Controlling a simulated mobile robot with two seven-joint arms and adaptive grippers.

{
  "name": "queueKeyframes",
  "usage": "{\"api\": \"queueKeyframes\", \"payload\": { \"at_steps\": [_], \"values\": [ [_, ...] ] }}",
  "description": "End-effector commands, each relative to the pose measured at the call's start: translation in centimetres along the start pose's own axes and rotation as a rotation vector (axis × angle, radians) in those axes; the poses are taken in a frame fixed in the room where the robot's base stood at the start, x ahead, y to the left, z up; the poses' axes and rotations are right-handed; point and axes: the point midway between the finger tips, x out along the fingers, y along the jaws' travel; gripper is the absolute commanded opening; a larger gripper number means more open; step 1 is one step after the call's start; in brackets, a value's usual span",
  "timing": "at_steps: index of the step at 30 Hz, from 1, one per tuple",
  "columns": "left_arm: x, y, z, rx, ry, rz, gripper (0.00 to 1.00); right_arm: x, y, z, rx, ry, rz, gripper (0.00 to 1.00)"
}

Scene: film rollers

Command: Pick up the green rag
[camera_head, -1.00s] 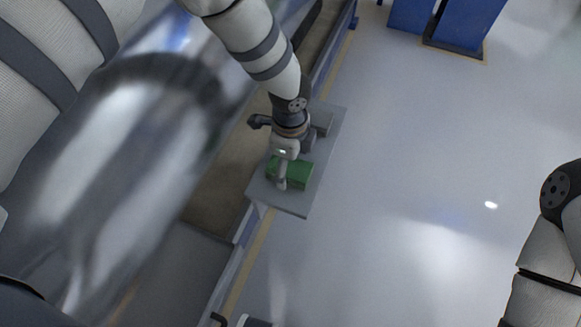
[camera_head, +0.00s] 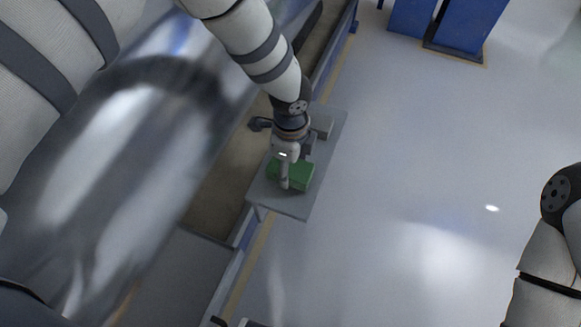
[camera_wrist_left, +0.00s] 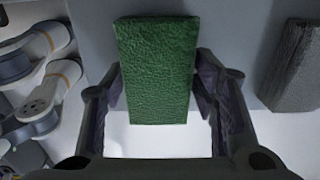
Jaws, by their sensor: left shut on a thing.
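The green rag (camera_head: 301,174) is a folded, block-shaped piece on a small grey shelf (camera_head: 283,202). In the left wrist view the green rag (camera_wrist_left: 155,70) stands between the two finger pads, which touch or nearly touch its sides. My left gripper (camera_head: 285,184) comes down over the rag and is shut on it; the gripper (camera_wrist_left: 160,95) also frames it in the left wrist view. The gripper hides part of the rag in the head view. Whether the rag is clear of the shelf cannot be told. My right gripper is not in view.
A grey block-shaped rag (camera_head: 321,126) lies farther back on the same shelf, and it also shows in the left wrist view (camera_wrist_left: 295,68). A large shiny metal roller (camera_head: 130,170) fills the left side. Blue structures (camera_head: 460,25) stand at the top right. The floor to the right is open.

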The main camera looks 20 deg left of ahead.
Motion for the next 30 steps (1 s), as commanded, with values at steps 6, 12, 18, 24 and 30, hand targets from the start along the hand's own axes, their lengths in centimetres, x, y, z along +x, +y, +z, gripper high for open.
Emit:
{"api": "queueKeyframes", "payload": {
  "at_steps": [6, 12, 18, 24, 30],
  "values": [
    [-5.5, 2.3, -0.3, 0.005, -0.003, -0.010, 0.30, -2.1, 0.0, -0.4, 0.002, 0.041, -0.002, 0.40],
    [-9.2, 7.1, -0.8, 0.006, -0.007, -0.007, 0.30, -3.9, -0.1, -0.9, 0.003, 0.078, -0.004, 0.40],
    [-11.1, 11.7, -1.3, 0.003, -0.005, -0.007, 0.30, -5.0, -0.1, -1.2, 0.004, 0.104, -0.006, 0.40],
    [-11.6, 13.7, -1.6, -0.001, -0.001, -0.003, 0.30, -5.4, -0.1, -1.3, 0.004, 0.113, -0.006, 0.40],
    [-11.6, 13.9, -1.7, -0.001, 0.000, -0.001, 0.30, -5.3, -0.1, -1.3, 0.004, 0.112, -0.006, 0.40]
  ]
}}
